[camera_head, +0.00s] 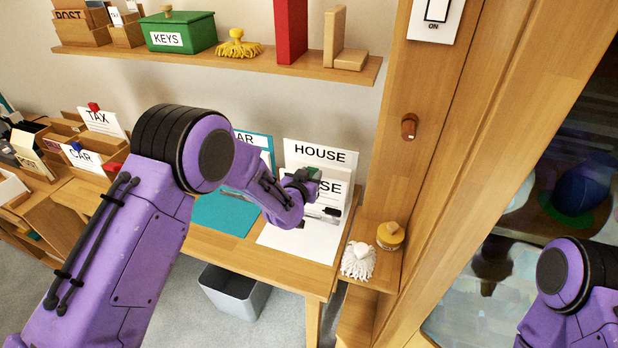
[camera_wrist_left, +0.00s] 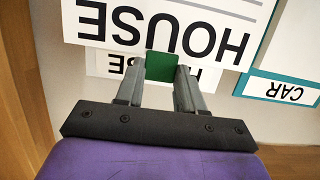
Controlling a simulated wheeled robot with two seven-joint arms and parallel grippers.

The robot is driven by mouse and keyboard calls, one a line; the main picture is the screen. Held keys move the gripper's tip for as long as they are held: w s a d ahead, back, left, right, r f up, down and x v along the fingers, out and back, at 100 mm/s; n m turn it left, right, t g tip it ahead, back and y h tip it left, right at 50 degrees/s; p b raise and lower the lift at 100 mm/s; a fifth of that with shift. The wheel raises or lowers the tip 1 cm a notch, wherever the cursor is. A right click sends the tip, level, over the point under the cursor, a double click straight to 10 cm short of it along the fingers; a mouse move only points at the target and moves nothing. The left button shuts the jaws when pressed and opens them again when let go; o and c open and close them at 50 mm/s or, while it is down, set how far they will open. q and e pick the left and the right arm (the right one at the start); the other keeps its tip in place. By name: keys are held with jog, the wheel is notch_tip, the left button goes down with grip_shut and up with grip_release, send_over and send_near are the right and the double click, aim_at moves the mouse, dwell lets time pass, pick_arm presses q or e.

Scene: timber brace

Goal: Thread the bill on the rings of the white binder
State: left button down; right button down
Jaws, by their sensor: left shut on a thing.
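The white binder (camera_head: 275,240) lies open on the desk, with its upright back panel marked HOUSE (camera_head: 320,155). The bill, a white sheet also marked HOUSE (camera_wrist_left: 215,50), has a green tab (camera_wrist_left: 161,67) at its edge. My left gripper (camera_wrist_left: 161,76) is shut on this tab and holds the bill in front of the binder's panel. In the head view the left gripper (camera_head: 306,181) covers part of the bill.
A teal binder (camera_head: 225,214) marked CAR lies open left of the white one. A wooden post (camera_head: 408,126) stands to the right. A shelf (camera_head: 345,69) runs above. A white brush (camera_head: 358,260) and a round wooden item (camera_head: 390,236) sit near the desk's right end.

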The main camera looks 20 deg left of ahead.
pick_arm(q)
jog(key=shift+w+b, duration=0.85)
jog(key=shift+w, duration=1.2)
dwell(0.9)
jog(key=shift+c, duration=0.7)
grip_release()
jog(key=shift+r, duration=0.15)
notch_tip(320, 180, up, 8)
jog(key=p, duration=0.6)
send_over(313, 168)
jog(key=w, duration=0.1)
jog(key=shift+w, duration=0.1)
